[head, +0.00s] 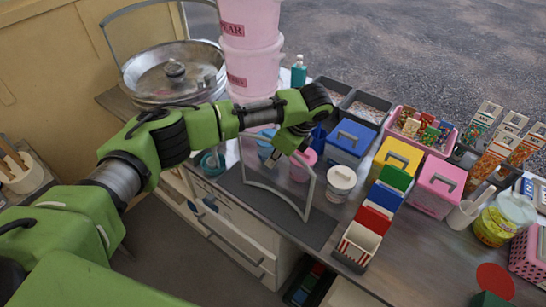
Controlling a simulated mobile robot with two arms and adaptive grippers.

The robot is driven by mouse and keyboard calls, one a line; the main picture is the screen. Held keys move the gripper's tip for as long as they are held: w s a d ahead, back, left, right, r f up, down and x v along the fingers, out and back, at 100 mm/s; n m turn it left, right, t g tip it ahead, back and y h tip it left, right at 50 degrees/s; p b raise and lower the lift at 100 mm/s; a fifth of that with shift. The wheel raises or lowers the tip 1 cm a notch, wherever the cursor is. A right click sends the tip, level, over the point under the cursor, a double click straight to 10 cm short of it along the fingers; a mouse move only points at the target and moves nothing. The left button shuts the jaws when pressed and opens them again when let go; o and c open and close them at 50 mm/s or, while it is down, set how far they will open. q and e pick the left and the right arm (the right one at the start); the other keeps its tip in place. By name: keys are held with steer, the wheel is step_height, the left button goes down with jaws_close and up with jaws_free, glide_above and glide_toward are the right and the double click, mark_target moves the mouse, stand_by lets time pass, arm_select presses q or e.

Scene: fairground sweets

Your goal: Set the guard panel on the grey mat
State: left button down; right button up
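The guard panel (309,197) is a clear, slightly curved sheet with a light grey frame. It stands upright in the middle of the head view. Its lower edge is over the dark grey mat (262,206), at or close to its surface; I cannot tell whether it touches. My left gripper (272,159) reaches in from the left and is at the middle of the panel's upper edge. It appears shut on that edge, though the wrist hides part of the grip. My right gripper is not in view.
Pink tubs (254,70) and a round metal machine (172,73) stand behind my arm. A white-lidded jar (341,181) and a pink cup (302,166) are close by the panel. Coloured boxes (359,240) line the right. The counter's front edge runs below the mat.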

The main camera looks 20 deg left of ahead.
arm_select(q)
steer(key=c, duration=2.3)
jaws_free()
steer(key=shift+f, duration=0.1)
steer(key=b+v, duration=0.2)
steer(key=v, duration=1)
